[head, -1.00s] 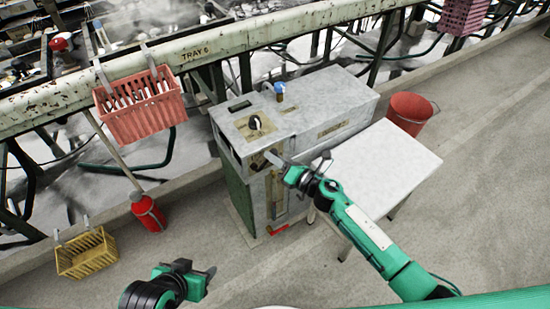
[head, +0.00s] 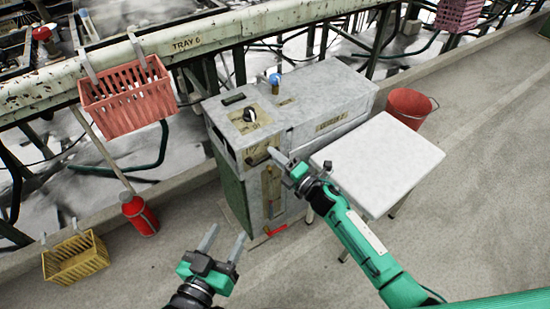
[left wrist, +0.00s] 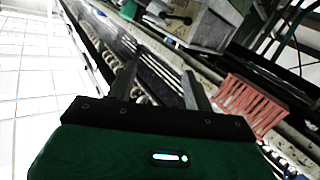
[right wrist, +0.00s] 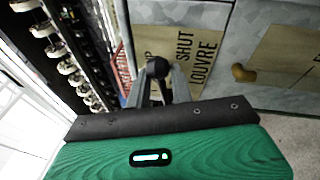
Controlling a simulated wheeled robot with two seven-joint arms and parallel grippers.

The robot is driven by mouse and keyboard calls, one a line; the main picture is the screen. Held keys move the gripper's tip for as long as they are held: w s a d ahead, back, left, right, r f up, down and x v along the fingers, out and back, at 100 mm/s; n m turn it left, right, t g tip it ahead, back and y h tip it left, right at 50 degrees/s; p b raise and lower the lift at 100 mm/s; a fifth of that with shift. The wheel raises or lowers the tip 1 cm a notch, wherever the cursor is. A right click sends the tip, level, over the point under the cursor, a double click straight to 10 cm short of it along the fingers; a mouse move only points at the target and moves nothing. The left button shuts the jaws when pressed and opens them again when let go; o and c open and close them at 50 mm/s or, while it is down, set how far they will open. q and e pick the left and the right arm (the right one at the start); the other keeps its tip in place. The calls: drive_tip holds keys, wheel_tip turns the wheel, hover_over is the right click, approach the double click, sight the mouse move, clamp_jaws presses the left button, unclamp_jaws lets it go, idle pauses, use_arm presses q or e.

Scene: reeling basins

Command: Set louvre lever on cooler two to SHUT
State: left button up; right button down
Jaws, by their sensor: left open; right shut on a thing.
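Cooler two is a grey metal cabinet (head: 330,95) in the middle of the head view. On its front upper corner is the louvre lever (head: 258,158), with a dark round knob. The knob also shows in the right wrist view (right wrist: 157,67), beside a tan plate (right wrist: 190,45) reading SHUT and LOUVRE. My right gripper (head: 277,158) is shut on the lever; its fingers (right wrist: 163,85) are around the knob, at the plate's left part, apart from the word SHUT. My left gripper (head: 223,241) is open and empty, low in front of the cabinet.
A white table (head: 375,165) stands right of the cabinet, with a red bucket (head: 408,107) behind. A red basket (head: 128,97) hangs on the TRAY 6 beam (head: 200,42). A red extinguisher (head: 140,214) and a yellow basket (head: 76,260) are at left. Floor at right is clear.

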use_arm(q)
wheel_tip(320, 180, up, 6)
drive_tip(key=w+a+t, duration=0.1)
drive_tip(key=w+t, duration=0.1)
drive_tip(key=t, duration=0.1)
drive_tip(key=shift+a+t+b, duration=0.3)
drive_tip(key=shift+t+b, duration=0.1)
drive_tip(key=shift+b, duration=0.05)
use_arm(e)
drive_tip(key=shift+d+f+m+t+h, duration=0.1)
drive_tip(key=shift+f+m+t+h, duration=0.35)
drive_tip(key=shift+m, duration=0.85)
use_arm(q)
drive_tip(key=shift+w, duration=0.1)
use_arm(e)
drive_tip(key=shift+f, duration=0.25)
drive_tip(key=c, duration=1.3)
unclamp_jaws()
drive_tip(key=shift+y, duration=0.35)
drive_tip(key=shift+o, duration=0.2)
